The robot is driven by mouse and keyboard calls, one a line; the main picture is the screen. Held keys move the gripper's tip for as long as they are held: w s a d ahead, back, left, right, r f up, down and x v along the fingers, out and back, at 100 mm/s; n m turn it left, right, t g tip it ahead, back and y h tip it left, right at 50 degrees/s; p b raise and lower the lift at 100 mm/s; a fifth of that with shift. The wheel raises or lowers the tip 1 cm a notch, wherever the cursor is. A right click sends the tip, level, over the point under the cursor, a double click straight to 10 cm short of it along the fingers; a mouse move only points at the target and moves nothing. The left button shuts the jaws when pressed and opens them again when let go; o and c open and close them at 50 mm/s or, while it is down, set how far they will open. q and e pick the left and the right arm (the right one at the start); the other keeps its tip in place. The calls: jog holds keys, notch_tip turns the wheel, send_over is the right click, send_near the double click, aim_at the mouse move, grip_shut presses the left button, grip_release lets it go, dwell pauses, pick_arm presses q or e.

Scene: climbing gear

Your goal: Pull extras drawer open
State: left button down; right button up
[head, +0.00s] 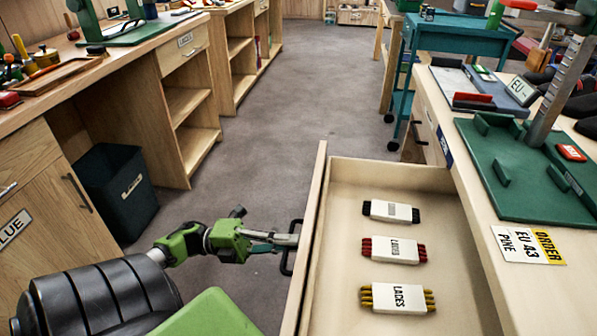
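A light wood drawer (346,283) stands pulled well out from the right bench, its inside in full view from above. It holds three bundles of laces: a black one (391,211), a red one (394,250) and a yellow one (397,297), each in a white paper band. Its black bar handle (287,262) is on the outer front face. My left gripper (287,240) is at this handle, its fingers closed about the upper part of the bar. The drawer's front label is hidden from this side. My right gripper is not in view.
The right bench top (466,190) carries a green measuring device (520,165) and an order card (527,245). A teal cart (455,45) stands farther back. A dark bin (117,190) stands under the left bench. The grey floor between the benches is clear.

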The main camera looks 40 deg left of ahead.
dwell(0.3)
pick_arm(q)
jog(key=c, duration=2.2)
grip_release()
jog(key=shift+a, duration=0.1)
jog(key=v, duration=1.2)
jog(key=shift+s, duration=0.1)
